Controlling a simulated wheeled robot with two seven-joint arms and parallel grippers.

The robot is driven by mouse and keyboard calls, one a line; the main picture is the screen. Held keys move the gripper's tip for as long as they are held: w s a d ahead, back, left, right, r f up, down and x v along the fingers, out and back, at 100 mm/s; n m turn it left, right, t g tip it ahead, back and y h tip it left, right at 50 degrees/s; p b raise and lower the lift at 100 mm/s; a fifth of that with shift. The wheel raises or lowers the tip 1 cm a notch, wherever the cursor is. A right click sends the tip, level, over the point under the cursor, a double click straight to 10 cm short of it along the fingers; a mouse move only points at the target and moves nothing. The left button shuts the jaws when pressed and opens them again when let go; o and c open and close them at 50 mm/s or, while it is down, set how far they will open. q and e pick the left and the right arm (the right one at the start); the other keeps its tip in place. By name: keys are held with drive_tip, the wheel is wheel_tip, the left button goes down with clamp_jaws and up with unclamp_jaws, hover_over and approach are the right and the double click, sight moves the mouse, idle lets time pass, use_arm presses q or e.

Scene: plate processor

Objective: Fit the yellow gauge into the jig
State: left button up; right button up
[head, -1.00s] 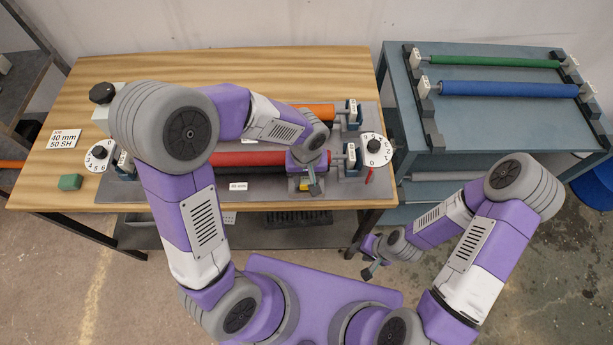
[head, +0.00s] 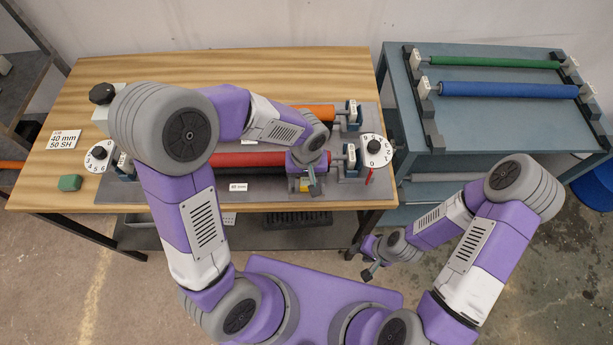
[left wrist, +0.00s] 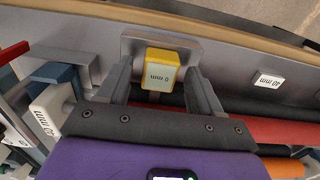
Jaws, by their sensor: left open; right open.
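The yellow gauge (left wrist: 160,72) has a pale face with a label that reads "0 mm" upside down in the left wrist view. It sits against a grey block (left wrist: 196,52), which may be the jig; how deep it sits I cannot tell. In the head view a small part of the gauge (head: 304,186) shows under my left gripper (head: 313,180). The open fingers of my left gripper (left wrist: 160,85) stand on either side of the gauge, with gaps visible. My right gripper (head: 369,258) is open and empty, in front of the table's right end.
A red roller (head: 235,159) and an orange roller (head: 320,112) lie in the fixture beside my left gripper. Dials (head: 376,150) stand at its ends. A cart (head: 500,125) with green and blue rollers stands right.

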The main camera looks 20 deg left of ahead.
sight(306, 181)
use_arm(q)
wheel_tip(306, 181, up, 12)
drive_tip(key=p, duration=0.2)
use_arm(e)
wheel_tip(306, 181, up, 3)
use_arm(q)
drive_tip(key=shift+r, duration=0.1)
idle(0.3)
